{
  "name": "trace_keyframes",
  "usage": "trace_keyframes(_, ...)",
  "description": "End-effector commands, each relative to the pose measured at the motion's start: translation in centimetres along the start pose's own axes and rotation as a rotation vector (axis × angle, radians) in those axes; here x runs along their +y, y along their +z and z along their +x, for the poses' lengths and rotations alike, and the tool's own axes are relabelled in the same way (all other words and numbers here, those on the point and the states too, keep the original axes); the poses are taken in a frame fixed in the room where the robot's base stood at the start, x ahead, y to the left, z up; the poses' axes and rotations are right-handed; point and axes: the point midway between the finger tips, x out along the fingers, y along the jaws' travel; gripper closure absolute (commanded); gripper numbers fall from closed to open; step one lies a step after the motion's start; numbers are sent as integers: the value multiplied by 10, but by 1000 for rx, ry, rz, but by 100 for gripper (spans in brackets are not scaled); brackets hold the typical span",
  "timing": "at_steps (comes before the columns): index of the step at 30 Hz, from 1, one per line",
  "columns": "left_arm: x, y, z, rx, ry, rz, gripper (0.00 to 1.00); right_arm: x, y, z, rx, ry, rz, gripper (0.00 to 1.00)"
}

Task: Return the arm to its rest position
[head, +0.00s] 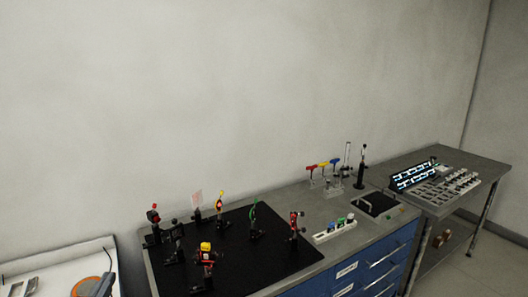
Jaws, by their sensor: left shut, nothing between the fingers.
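The rest of my left arm is cut off by the bottom of the picture. My right gripper and right arm are not in view.
A white table (62,262) with an orange disc (86,288) lies at the lower left. A black breadboard (262,262) with several optic mounts covers the grey bench's left half. A rack of coloured-handled tools (323,178) stands behind. A second grey table (400,162) stands right.

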Motion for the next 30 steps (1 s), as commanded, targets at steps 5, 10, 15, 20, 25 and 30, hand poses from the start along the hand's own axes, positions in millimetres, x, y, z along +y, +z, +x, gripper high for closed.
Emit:
trace_keyframes(5,15,37,3,-144,-3,-10,100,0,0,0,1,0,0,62)
trace_keyframes(10,33,81,-2,-317,-2,-17,100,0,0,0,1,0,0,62)
trace_keyframes(15,62,137,-23,-556,22,-15,100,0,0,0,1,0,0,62)
trace_keyframes(20,101,196,-67,-850,76,3,100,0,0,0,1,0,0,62)
trace_keyframes(25,138,240,-132,-1154,154,35,100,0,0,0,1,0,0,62)
trace_keyframes(30,146,248,-152,-1237,177,44,100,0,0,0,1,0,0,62)
